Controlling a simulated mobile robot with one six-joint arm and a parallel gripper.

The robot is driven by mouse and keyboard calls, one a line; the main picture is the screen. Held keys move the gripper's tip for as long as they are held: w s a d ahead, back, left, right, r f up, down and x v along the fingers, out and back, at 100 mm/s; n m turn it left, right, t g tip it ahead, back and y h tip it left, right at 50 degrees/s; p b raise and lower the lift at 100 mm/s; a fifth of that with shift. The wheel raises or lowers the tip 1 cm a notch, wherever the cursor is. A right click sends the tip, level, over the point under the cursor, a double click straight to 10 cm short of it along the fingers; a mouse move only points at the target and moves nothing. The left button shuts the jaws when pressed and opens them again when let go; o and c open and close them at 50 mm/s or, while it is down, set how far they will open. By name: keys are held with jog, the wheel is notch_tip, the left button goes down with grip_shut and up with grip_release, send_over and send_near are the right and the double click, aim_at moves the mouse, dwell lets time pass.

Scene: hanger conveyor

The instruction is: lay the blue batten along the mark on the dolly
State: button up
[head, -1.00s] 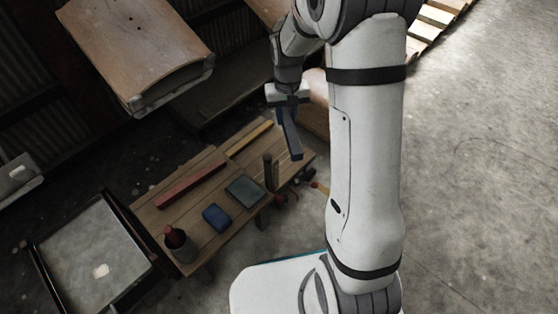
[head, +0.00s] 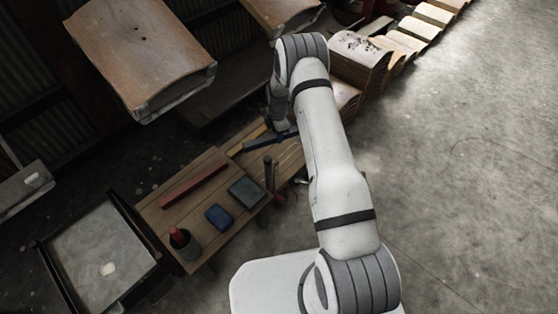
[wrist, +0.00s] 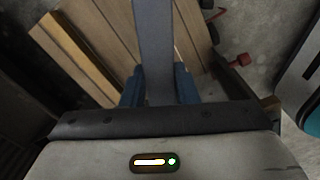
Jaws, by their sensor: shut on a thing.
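The blue batten (head: 258,145) is a long dark-blue bar in my gripper (head: 281,127), over the right end of the wooden bench. In the wrist view the batten (wrist: 153,45) runs straight up the picture between the blue fingers of my gripper (wrist: 158,88), which are shut on it. In the head view my arm partly hides the gripper. A low black-framed platform with a grey top, which looks like the dolly (head: 75,240), stands at lower left. A small pale patch (head: 108,268) lies on it; I cannot tell whether this is the mark.
The bench (head: 222,178) bears a red batten (head: 195,185), a yellow batten (wrist: 75,55), a blue block (head: 219,217), a dark flat box (head: 246,191) and a cup (head: 184,245). A large brown slab (head: 140,45) hangs at upper left. Open floor (head: 460,200) lies right.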

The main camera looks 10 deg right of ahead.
aim_at(278, 158)
jog(key=f+n+b, duration=0.1)
jog(key=f, duration=0.4)
jog(key=f+n+b, duration=0.1)
jog(key=f+n, duration=0.1)
jog(key=f, duration=0.4)
jog(key=f+n+b, duration=0.1)
jog(key=f, duration=0.4)
jog(key=shift+w+f+n, duration=0.15)
jog(key=shift+w+n, duration=0.15)
jog(key=shift+n, duration=0.1)
jog(key=shift+f, duration=0.15)
jog(key=o, duration=1)
jog(key=shift+o, duration=0.2)
